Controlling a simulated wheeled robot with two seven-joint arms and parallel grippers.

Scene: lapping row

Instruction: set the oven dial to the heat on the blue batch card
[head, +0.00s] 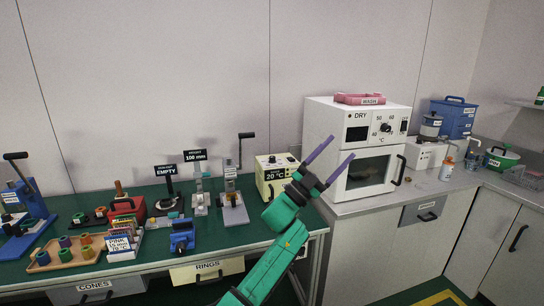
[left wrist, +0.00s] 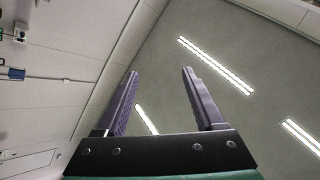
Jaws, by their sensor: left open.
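The white oven (head: 312,128), marked DRY, stands on the counter right of centre. Its small dark dial (head: 385,128) is on the upper front panel, ringed by numbers; 50 and 60 can be read, but the pointer's direction is too small to tell. A holder of batch cards (head: 122,242) stands on the green bench at left; its front card reads PINK, 15 mm, 70 °C. I cannot make out a blue card. My left gripper (head: 342,146) is open and empty, raised before the oven's left side, left of the dial. Its spread fingers show in the left wrist view (left wrist: 155,98).
A cream box (head: 277,174) showing 20 °C stands left of the oven. Presses, rings and a wooden tray (head: 42,266) crowd the green bench. A bottle (head: 447,168) and blue container (head: 455,115) stand at right.

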